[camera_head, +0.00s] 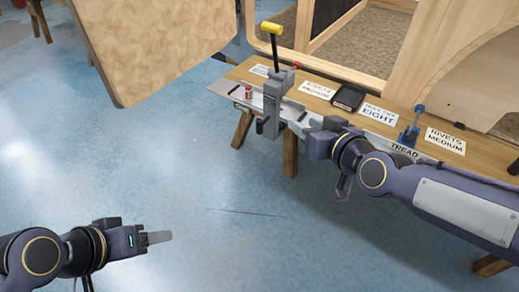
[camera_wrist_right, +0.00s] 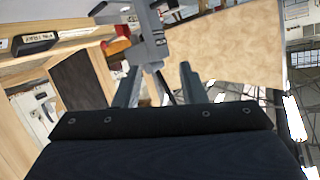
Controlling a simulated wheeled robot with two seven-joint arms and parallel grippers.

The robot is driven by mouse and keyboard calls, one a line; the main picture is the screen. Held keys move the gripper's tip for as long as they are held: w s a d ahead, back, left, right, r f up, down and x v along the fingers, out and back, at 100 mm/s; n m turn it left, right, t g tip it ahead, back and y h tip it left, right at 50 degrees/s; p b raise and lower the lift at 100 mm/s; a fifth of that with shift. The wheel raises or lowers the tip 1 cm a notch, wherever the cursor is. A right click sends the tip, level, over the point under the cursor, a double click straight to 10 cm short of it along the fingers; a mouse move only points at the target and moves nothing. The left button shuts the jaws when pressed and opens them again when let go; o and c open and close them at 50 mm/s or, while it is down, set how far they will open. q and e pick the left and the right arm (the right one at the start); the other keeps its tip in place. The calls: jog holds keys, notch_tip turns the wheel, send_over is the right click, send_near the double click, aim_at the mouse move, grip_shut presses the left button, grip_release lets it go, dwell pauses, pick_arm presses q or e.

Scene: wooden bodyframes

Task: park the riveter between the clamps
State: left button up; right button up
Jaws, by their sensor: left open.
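The riveter (camera_head: 271,108) is a grey upright tool with a black lever and a yellow handle, at the front edge of the workbench's left part. My right gripper (camera_head: 300,122) is just right of it. In the right wrist view a grey body, probably the riveter (camera_wrist_right: 150,35), shows beyond and between the spread fingers (camera_wrist_right: 160,80); whether they touch it is unclear. A blue clamp-like tool (camera_head: 411,130) stands upright on the bench further right. My left gripper (camera_head: 158,237) is open and empty over the floor, lower left.
The wooden bench (camera_head: 318,91) carries label cards (camera_head: 445,140), a black tray (camera_head: 347,97) and a small red-and-white can (camera_head: 248,92). A large wooden panel (camera_head: 150,45) hangs at upper left. Wooden frames rise behind the bench. The blue floor in front is clear.

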aim_at(261, 124)
jog(key=w+a+f+t+b, duration=0.1)
jog(key=w+a+f+b, duration=0.1)
jog(key=f+b, duration=0.1)
jog(key=w+a+f+n+t+b, duration=0.1)
jog(key=w+a+f+b, duration=0.1)
jog(key=a+f+b, duration=0.1)
jog(key=w+a+f+t+b, duration=0.2)
jog(key=f+b, duration=0.1)
jog(key=b, duration=0.1)
jog(key=shift+a+f+n, duration=0.2)
jog(key=shift+f+n, duration=0.1)
jog(key=b+x, duration=0.2)
jog(key=x, duration=0.5)
jog(key=shift+r, duration=0.1)
pick_arm(q)
notch_tip(261, 124, down, 15)
pick_arm(e)
jog(key=shift+s, duration=0.1)
jog(key=shift+c, duration=0.2)
grip_shut()
